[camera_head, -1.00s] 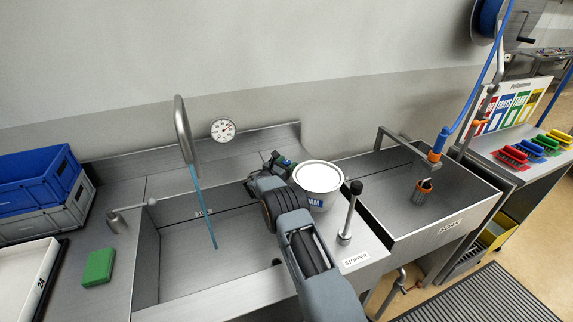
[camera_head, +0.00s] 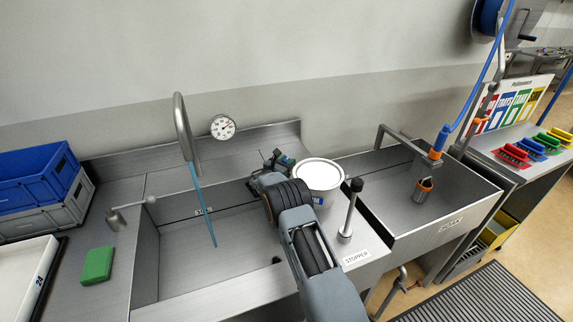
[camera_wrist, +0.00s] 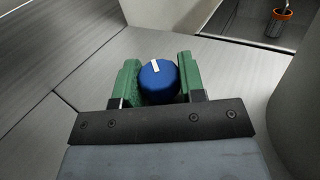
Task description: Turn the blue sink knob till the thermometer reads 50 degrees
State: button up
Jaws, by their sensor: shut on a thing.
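The blue sink knob (camera_wrist: 158,80) sits between the two green fingers of my gripper (camera_wrist: 158,78) in the wrist view, with a white mark on its top. My gripper is shut on it. In the head view my gripper (camera_head: 280,160) is at the back of the sink, left of a white tub, and the knob is mostly hidden by it. The round thermometer (camera_head: 222,127) is on the wall behind the sink; its dial figures are too small to read. Blue water (camera_head: 203,205) runs from the curved spout (camera_head: 183,125) into the sink.
The white-lidded tub (camera_head: 318,174) stands close to the right of my gripper. An upright stopper handle (camera_head: 350,210) is in front of it. A green sponge (camera_head: 97,265) and blue crate (camera_head: 38,175) are at left. A second basin (camera_head: 440,200) is at right.

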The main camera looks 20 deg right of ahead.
jog(key=n+t+y+b, duration=0.1)
jog(key=n+t+b, duration=0.1)
jog(key=b, duration=0.1)
jog(key=shift+f+y, duration=0.4)
jog(key=n+t+y+b, duration=0.1)
jog(key=t+b, duration=0.1)
jog(key=b, duration=0.1)
jog(key=shift+r+y, duration=0.15)
jog(key=shift+y, duration=0.15)
jog(key=shift+r+n+t+y+b, duration=0.3)
jog(key=shift+n+t+y+b, duration=0.1)
jog(key=shift+n+y+b, duration=0.15)
jog(key=o, duration=0.9)
jog(key=shift+o, duration=0.2)
jog(key=b+v, duration=0.2)
jog(key=v, duration=1.1)
jog(key=shift+s+a, duration=0.3)
